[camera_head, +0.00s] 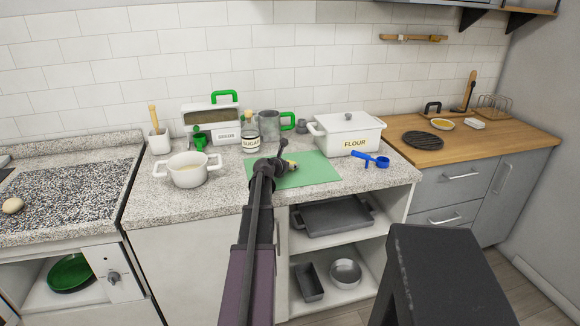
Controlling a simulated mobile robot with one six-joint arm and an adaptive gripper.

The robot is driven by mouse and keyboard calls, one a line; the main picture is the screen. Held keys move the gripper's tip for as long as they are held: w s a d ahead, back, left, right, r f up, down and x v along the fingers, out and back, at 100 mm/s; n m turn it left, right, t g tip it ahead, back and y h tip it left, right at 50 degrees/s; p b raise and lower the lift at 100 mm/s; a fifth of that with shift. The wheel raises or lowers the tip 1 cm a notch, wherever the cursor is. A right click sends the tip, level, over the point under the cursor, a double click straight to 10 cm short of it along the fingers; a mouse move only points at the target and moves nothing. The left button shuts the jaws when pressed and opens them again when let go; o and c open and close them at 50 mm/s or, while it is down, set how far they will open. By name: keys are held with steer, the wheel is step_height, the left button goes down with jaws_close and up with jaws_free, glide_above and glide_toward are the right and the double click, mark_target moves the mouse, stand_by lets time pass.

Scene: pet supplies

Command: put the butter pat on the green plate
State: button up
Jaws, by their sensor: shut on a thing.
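My gripper (287,161) is at the end of my arm, over the green mat on the middle counter. It is shut on a small pale yellowish thing, which looks like the butter pat (291,165); the gripper hides much of it. I cannot tell how far it is above the mat. A dark green plate (70,273) lies in the open white compartment at the lower left, below the speckled counter.
The green mat (320,174) lies between a white pot (188,176) and the flour box (348,137). A sugar jar (250,143) and grey mug (268,126) stand behind. A blue scoop (372,160) lies right. A dark stool-like block (440,260) stands front right.

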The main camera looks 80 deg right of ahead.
steer(key=shift+f, duration=0.1)
steer(key=o, duration=0.8)
steer(key=shift+a+r, duration=0.15)
steer(key=shift+r, duration=0.1)
steer(key=p+v, duration=0.4)
steer(key=v, duration=0.6)
steer(key=shift+w+a+r, duration=0.15)
steer(key=shift+w+a, duration=0.05)
steer(key=shift+a, duration=0.05)
steer(key=shift+w+a+r+p, duration=0.1)
steer(key=shift+w+a+p, duration=0.15)
steer(key=shift+a, duration=0.2)
steer(key=shift+o, duration=0.4)
